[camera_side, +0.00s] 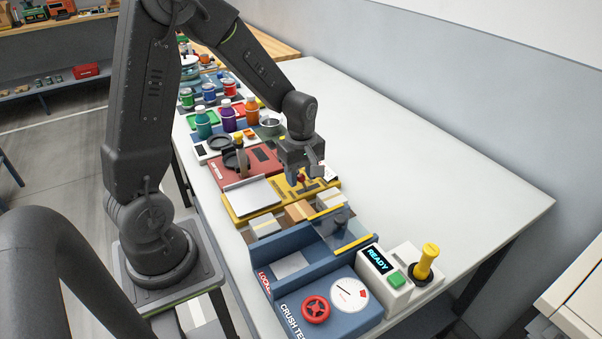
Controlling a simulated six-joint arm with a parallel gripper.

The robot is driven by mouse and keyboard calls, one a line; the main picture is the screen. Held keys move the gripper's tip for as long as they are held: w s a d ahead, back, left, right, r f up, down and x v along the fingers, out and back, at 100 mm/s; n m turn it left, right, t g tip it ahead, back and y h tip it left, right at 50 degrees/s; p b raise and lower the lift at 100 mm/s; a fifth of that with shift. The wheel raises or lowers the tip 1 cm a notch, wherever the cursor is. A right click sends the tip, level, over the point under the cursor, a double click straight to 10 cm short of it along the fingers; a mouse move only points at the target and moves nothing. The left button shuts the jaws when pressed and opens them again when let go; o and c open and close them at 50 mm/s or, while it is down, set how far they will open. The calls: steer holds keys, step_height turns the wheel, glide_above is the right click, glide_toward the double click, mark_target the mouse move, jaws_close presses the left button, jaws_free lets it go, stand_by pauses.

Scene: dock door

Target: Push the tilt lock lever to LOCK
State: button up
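My gripper (302,172) points down over the yellow station (240,208) in the middle of the bench. Its two fingers look spread apart. A small red knob (301,178) shows just below and between the fingertips; it looks like the top of the tilt lock lever. I cannot tell whether a finger touches it. The lever's stem, slot and LOCK marking are too small or hidden by my gripper to read. A light grey plate (249,196) lies on the left part of the yellow station.
A red station (262,160) stands just behind. Small cartons (298,210) and a blue crush tester (335,308) with a red handwheel stand in front. A READY box (380,272) and yellow-handled lever (427,258) are at front right. The bench's right side (430,180) is clear.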

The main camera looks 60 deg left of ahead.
mark_target(319, 185)
jaws_close()
steer(key=w+g, duration=0.2)
steer(key=g, duration=0.1)
steer(key=shift+w+r+g, duration=0.15)
steer(key=shift+w+g, duration=0.1)
steer(key=shift+g, duration=0.05)
steer(key=shift+w+f+g, duration=0.15)
steer(key=shift+w+g, duration=0.5)
steer(key=shift+g, duration=0.45)
steer(key=shift+w+f+g, duration=0.15)
steer(key=shift+w+g, duration=0.45)
steer(key=shift+g, duration=0.5)
steer(key=shift+o, duration=0.5)
jaws_free()
